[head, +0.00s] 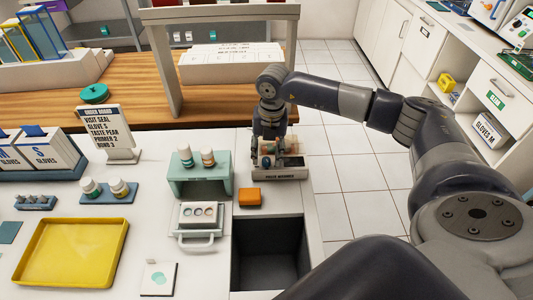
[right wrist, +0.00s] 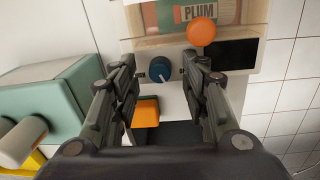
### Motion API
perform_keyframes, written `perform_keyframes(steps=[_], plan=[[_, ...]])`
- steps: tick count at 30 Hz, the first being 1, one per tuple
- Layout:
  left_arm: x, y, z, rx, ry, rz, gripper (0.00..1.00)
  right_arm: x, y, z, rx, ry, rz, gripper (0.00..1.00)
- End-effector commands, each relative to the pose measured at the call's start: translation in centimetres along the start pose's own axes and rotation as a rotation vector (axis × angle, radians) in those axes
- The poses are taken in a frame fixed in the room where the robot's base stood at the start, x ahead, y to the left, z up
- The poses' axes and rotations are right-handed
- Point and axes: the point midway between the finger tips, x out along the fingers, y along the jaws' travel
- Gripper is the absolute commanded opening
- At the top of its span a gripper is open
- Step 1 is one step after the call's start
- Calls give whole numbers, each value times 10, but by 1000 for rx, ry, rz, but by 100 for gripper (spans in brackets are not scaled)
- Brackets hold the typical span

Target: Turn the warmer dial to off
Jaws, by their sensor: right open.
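The warmer (head: 291,173), a pale box with a clear upper part, stands at the right edge of the white counter; its label is too small to read surely. My right gripper (head: 270,140) is above and at the warmer in the head view. In the right wrist view my right gripper (right wrist: 163,80) is open, with one finger on each side of the blue dial. Contact cannot be told. My left gripper is not in view.
An orange block (head: 249,196) lies just in front of the warmer. A teal stand (head: 200,187) with two bottles is to its left, and a dark open bin recess (head: 270,255) is in front. A yellow tray (head: 70,252) lies at left.

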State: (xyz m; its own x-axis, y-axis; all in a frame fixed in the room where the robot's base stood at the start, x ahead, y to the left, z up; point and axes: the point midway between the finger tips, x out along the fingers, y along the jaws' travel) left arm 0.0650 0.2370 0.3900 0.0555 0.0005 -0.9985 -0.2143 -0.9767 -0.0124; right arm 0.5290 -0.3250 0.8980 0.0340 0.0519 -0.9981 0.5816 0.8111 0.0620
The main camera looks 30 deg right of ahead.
Motion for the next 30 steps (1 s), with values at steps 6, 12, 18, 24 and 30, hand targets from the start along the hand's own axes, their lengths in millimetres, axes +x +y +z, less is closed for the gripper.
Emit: perform_keyframes(steps=[6,12,18,24,30], plan=[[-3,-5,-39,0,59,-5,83,14,0,0,1,-2,0,42],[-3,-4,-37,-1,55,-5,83,15,0,0,0,-2,0,42],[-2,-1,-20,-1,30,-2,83,15,0,0,0,-1,0,8],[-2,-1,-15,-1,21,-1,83,15,0,0,-2,-1,0,0],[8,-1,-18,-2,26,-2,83,17,0,1,-104,5,1,0]])
